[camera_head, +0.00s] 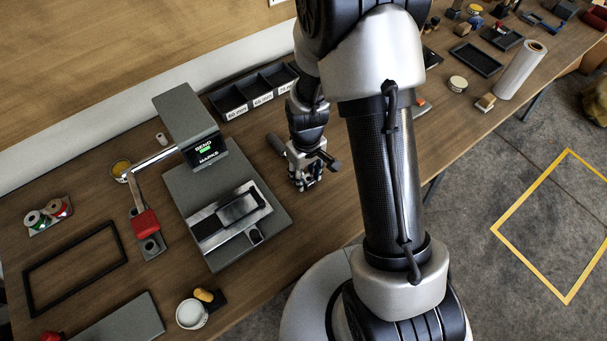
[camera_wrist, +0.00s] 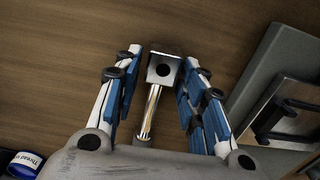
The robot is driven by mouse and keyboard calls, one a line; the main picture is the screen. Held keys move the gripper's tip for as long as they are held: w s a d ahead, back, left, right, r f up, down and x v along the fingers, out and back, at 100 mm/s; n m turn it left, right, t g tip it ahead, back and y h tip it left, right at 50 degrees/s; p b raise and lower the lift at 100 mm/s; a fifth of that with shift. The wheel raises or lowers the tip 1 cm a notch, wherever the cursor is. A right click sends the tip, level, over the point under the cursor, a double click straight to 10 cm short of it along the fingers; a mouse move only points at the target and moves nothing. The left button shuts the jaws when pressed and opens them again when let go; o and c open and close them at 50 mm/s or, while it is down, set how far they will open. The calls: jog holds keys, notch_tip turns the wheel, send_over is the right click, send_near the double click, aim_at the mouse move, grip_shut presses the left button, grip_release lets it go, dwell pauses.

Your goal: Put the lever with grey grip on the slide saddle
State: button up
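The lever with the grey grip lies on the wooden bench under my gripper; its grip (camera_head: 277,144) shows just left of my gripper (camera_head: 303,182) in the head view. In the wrist view, its metal end block (camera_wrist: 163,68) with a round hole and its bright shaft show between the fingers; the grip end is hidden behind the gripper body. My gripper (camera_wrist: 158,95) is open, with blue pads on both sides of the lever and gaps beside the block. The slide saddle (camera_head: 232,215) appears to be the silver and black part on the grey machine base, left of my gripper.
The machine's grey head (camera_head: 187,110) stands upright behind the slide. A red-gripped part (camera_head: 145,222) sits on a plate to its left. Black labelled bins (camera_head: 255,92) stand behind my gripper. A white tub (camera_head: 191,314) is near the front edge.

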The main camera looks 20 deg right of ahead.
grip_shut()
jog(key=shift+r, duration=0.15)
dwell(0.4)
notch_tip(320, 180, up, 17)
jog(key=w+m+p, duration=0.2)
jog(key=m+p, duration=0.1)
jog(key=p, duration=0.3)
jog(key=shift+a+r+m+p, duration=0.15)
jog(key=shift+a+m+p, duration=0.15)
jog(key=shift+p, duration=0.1)
dwell(0.6)
